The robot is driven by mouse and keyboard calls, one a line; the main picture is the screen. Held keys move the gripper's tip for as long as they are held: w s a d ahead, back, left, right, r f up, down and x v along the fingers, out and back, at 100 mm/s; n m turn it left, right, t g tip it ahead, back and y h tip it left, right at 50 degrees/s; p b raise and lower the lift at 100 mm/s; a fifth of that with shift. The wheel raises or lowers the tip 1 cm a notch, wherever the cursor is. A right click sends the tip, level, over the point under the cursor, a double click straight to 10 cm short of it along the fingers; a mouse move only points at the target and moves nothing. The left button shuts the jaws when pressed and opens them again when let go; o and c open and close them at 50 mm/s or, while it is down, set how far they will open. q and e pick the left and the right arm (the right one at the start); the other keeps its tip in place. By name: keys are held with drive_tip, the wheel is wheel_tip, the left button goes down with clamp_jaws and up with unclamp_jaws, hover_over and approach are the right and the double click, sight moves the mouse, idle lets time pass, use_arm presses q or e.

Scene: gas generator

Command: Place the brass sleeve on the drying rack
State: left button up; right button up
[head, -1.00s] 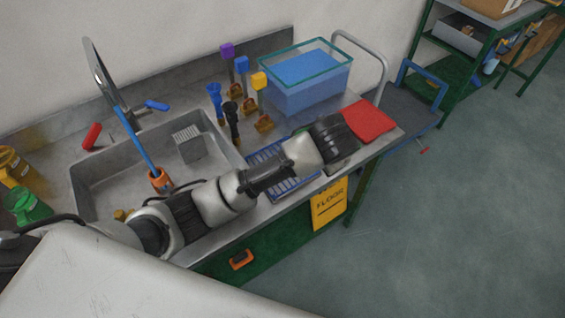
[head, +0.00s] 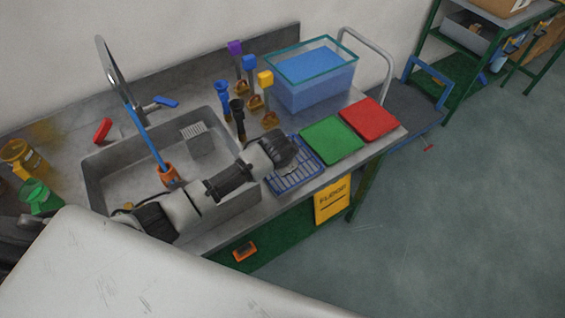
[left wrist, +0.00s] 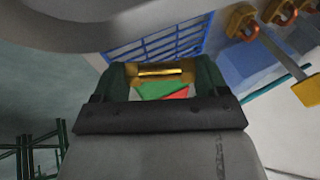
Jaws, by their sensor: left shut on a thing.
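My left gripper (head: 283,152) is over the far left part of the blue drying rack (head: 297,174), beside the sink. In the left wrist view my left gripper (left wrist: 160,76) is shut on the brass sleeve (left wrist: 160,72), a gold-coloured piece lying across between the dark fingers. The sleeve is hidden by the arm in the head view. The rack's blue grid (left wrist: 150,45) also shows in the left wrist view, beyond the fingers. I cannot tell how high the sleeve is above it. My right gripper is in neither view.
A green mat (head: 331,138) and a red mat (head: 370,118) lie right of the rack. A blue-filled tank (head: 312,85) and several coloured upright tools (head: 240,72) stand behind. The sink (head: 110,160) with its tall faucet (head: 108,70) is at the left.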

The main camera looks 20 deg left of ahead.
use_arm(q)
wheel_tip(320, 180, down, 2)
drive_tip(key=shift+f, duration=0.45)
drive_tip(key=shift+f, duration=0.15)
drive_tip(key=o, duration=0.7)
drive_tip(key=shift+r, duration=0.25)
drive_tip(key=v, duration=1.2)
